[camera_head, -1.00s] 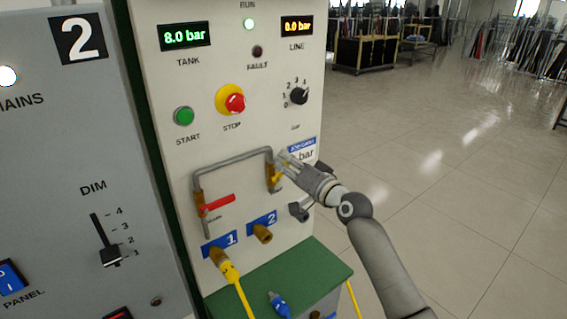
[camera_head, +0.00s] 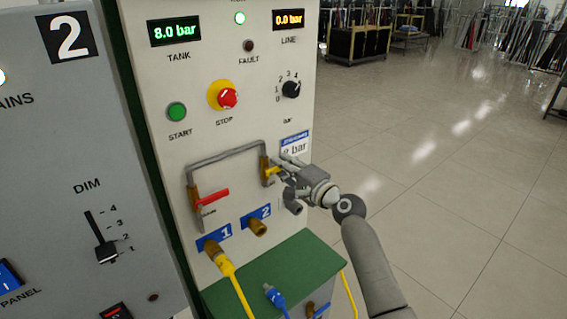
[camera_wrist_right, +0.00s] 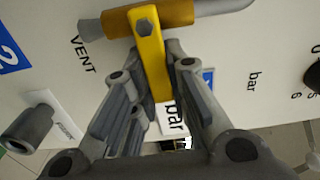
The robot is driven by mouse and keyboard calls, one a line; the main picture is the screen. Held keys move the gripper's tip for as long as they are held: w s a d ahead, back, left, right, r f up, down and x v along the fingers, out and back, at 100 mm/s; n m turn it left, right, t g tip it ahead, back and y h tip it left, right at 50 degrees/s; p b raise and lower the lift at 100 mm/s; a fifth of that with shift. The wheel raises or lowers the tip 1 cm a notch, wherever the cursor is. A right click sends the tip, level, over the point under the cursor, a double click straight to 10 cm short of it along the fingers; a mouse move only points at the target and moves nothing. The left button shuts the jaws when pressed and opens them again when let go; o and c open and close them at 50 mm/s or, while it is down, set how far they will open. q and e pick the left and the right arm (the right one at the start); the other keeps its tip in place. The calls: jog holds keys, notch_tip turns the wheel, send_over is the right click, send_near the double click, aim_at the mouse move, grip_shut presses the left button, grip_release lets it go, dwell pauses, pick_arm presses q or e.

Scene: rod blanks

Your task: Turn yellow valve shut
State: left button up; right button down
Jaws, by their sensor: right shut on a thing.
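The yellow valve lever (camera_head: 273,170) sits on a brass valve body (camera_head: 264,168) at the right-hand end of the grey pipe. In the right wrist view the yellow lever (camera_wrist_right: 152,58) is bolted to the brass body (camera_wrist_right: 180,13) and points across the pipe. My right gripper (camera_head: 284,167) is shut on the lever from the right side. In the wrist view its fingers (camera_wrist_right: 158,88) flank the lever's free end. The lever's tip is partly hidden by the fingers in the head view. My left gripper is not in view.
A red lever (camera_head: 212,196) sits on the pipe's left leg. A yellow hose (camera_head: 234,280) hangs from port 1, and brass port 2 (camera_head: 257,227) is empty. A green ledge (camera_head: 268,268) juts out below. A grey fitting (camera_wrist_right: 28,125) is beside my gripper.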

jog(key=shift+f+m, duration=0.15)
jog(key=shift+m, duration=0.15)
jog(key=c, duration=1.4)
grip_release()
jog(key=v, duration=1.2)
